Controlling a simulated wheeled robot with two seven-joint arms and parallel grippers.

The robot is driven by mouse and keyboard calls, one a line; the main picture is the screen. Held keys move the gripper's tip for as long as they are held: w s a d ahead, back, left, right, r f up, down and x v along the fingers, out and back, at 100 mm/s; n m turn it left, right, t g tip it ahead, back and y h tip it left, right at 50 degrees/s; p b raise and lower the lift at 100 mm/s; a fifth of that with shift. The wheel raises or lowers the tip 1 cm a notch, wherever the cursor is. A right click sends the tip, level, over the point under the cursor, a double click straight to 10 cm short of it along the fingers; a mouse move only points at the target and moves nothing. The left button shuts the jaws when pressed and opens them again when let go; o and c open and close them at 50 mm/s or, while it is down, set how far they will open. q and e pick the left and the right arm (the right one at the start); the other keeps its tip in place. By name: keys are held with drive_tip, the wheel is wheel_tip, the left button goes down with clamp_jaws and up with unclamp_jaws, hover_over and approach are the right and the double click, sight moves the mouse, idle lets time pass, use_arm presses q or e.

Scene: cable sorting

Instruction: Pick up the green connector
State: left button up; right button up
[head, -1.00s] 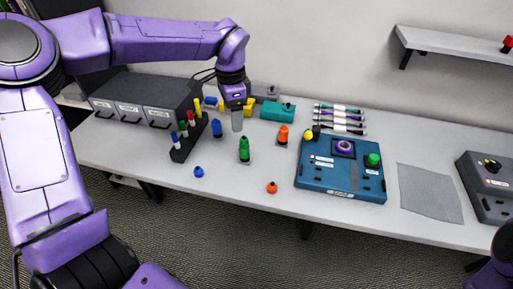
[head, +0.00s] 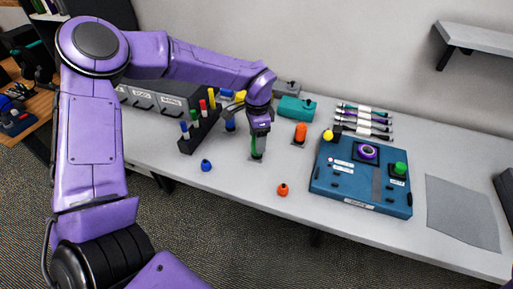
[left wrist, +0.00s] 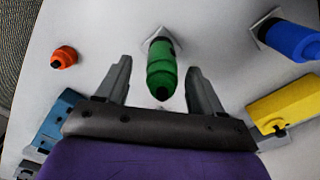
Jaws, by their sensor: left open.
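The green connector (left wrist: 161,70) stands upright on a small light square plate. In the left wrist view it lies between the two open fingers of my left gripper (left wrist: 158,66), with a gap on each side. In the head view my left gripper (head: 257,147) is right over the connector, and only a strip of green (head: 253,144) shows beside the finger. The fingers are open and hold nothing. My right gripper is not in view.
An orange connector (head: 300,132) stands to the right and a blue one (head: 230,123) behind left. Blue (head: 206,165) and orange (head: 282,189) caps lie in front. A black marker rack (head: 199,135) is at left, a blue test box (head: 360,182) at right.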

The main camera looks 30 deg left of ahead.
use_arm(q)
wheel_tip(320, 180, down, 2)
drive_tip(key=shift+w+a+f, duration=0.1)
drive_tip(key=shift+w+f, duration=0.05)
drive_tip(key=shift+f, duration=0.1)
drive_tip(key=shift+c, duration=1.2)
drive_tip(key=shift+r, duration=0.1)
drive_tip(key=c, duration=1)
